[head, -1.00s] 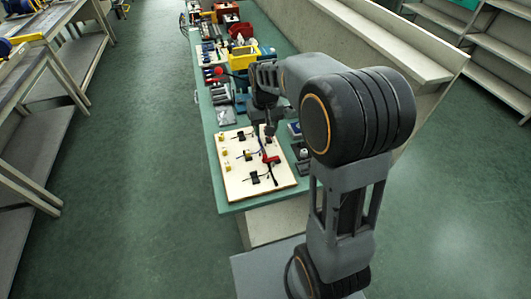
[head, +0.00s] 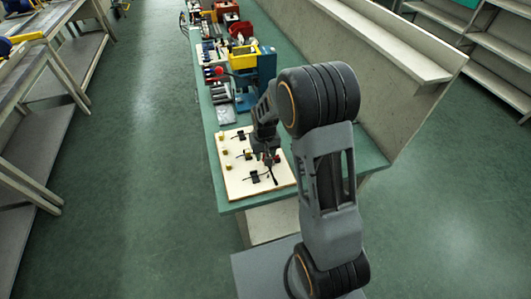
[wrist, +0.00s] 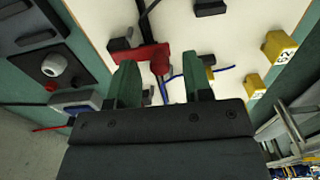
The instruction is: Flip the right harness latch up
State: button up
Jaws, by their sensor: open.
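The cream harness board (head: 234,187) lies on the near end of the green bench. A red latch (wrist: 140,56) with a rounded red end shows on it in the wrist view, by black cables and clips. I cannot tell for sure whether it is raised or flat. In the head view only a bit of red (head: 277,158) shows beside my gripper (head: 267,157). In the wrist view my gripper (wrist: 162,68) is open, its two green fingers spread, with the red rounded end between their tips. I see nothing held, and cannot tell if the fingers touch it.
Yellow blocks (wrist: 279,46) and black clips (head: 254,177) stand on the board. A dark panel with a white knob (wrist: 53,65) lies beside the board. A blue column (head: 266,66) and a yellow bin (head: 242,58) stand farther along the bench.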

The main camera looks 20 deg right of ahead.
jog(key=shift+f, duration=0.1)
jog(key=shift+c, duration=0.2)
grip_shut()
jog(key=shift+d, duration=0.15)
jog(key=y+b, duration=0.1)
jog(key=d+r+y, duration=0.1)
jog(key=y, duration=0.1)
jog(key=shift+d+b, duration=0.1)
jog(key=shift+b, duration=0.25)
jog(key=d+y+b, duration=0.1)
jog(key=y+b, duration=0.1)
jog(key=d+r+y+b, duration=0.1)
jog(key=y+b, duration=0.1)
jog(key=shift+d+y, duration=0.15)
jog(key=shift+y, duration=0.15)
jog(key=d+y+b, duration=0.2)
jog(key=y, duration=0.1)
jog(key=shift+r, duration=0.15)
jog(key=shift+d+y+b, duration=0.4)
jog(key=shift+y+b, duration=0.1)
jog(key=shift+y, duration=0.35)
jog(key=shift+d+y+b, duration=0.4)
jog(key=shift+y+b, duration=0.05)
jog(key=shift+y, duration=0.4)
